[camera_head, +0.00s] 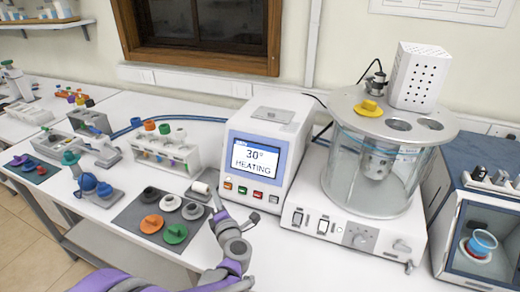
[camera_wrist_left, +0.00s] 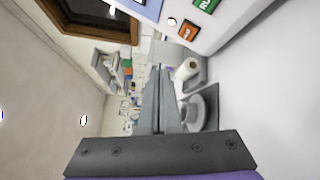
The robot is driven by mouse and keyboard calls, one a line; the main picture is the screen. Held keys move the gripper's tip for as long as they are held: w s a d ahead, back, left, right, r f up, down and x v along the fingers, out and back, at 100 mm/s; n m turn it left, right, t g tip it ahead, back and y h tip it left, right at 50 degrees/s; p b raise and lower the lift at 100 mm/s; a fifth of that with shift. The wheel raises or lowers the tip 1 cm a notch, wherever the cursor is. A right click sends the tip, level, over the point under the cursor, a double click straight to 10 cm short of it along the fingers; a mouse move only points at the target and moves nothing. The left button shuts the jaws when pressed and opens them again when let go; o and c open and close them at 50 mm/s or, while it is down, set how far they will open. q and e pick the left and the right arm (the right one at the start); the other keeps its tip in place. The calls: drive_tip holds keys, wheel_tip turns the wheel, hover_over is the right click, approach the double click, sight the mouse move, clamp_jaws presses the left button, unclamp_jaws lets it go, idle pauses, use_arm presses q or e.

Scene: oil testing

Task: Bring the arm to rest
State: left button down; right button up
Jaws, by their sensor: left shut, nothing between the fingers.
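My left arm, purple and grey, comes up from the bottom of the head view. Its gripper (camera_head: 217,203) is beside the white heating device, over the front right of the dark mat. In the left wrist view the two fingers (camera_wrist_left: 160,70) lie together, with nothing between them. A white roll-like piece on a grey holder (camera_wrist_left: 187,70) and a round grey piece (camera_wrist_left: 198,112) show beyond the fingers, to their right. My right gripper is not in view.
The heating device (camera_head: 265,150) reads "30" and "HEATING". A glass bath (camera_head: 362,175) stands right of it. The dark mat (camera_head: 128,217) holds several coloured round pieces. A rack (camera_head: 165,155) stands behind. A blue cabinet (camera_head: 485,250) is far right. White table in front is clear.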

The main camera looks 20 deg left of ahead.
use_arm(q)
drive_tip(key=shift+d+r, duration=0.1)
drive_tip(key=d+r+m+t+h, duration=0.3)
drive_tip(key=d+r+m+h, duration=0.4)
drive_tip(key=d+m, duration=0.4)
drive_tip(key=s+d+f+m+g+h, duration=0.2)
drive_tip(key=s+f+m, duration=0.1)
drive_tip(key=s+m, duration=0.1)
drive_tip(key=s+d+f+m+g+h, duration=0.2)
drive_tip(key=s+f+m, duration=0.1)
drive_tip(key=s+m, duration=0.2)
drive_tip(key=s+d+f+m+g+h, duration=0.2)
drive_tip(key=s+f+m, duration=0.1)
drive_tip(key=s+m, duration=0.2)
drive_tip(key=shift+s+d+g, duration=0.3)
drive_tip(key=shift+s+d, duration=0.05)
drive_tip(key=shift+s, duration=0.35)
drive_tip(key=s+a+f+m+g+y, duration=0.1)
drive_tip(key=s+a+f+m+g, duration=0.1)
drive_tip(key=s, duration=0.3)
drive_tip(key=s+a+f+m+g+y, duration=0.1)
drive_tip(key=s+a+f+m+g, duration=0.1)
drive_tip(key=s, duration=0.4)
drive_tip(key=shift+s+f+g, duration=0.25)
drive_tip(key=shift+f+g, duration=0.15)
drive_tip(key=shift+f, duration=0.4)
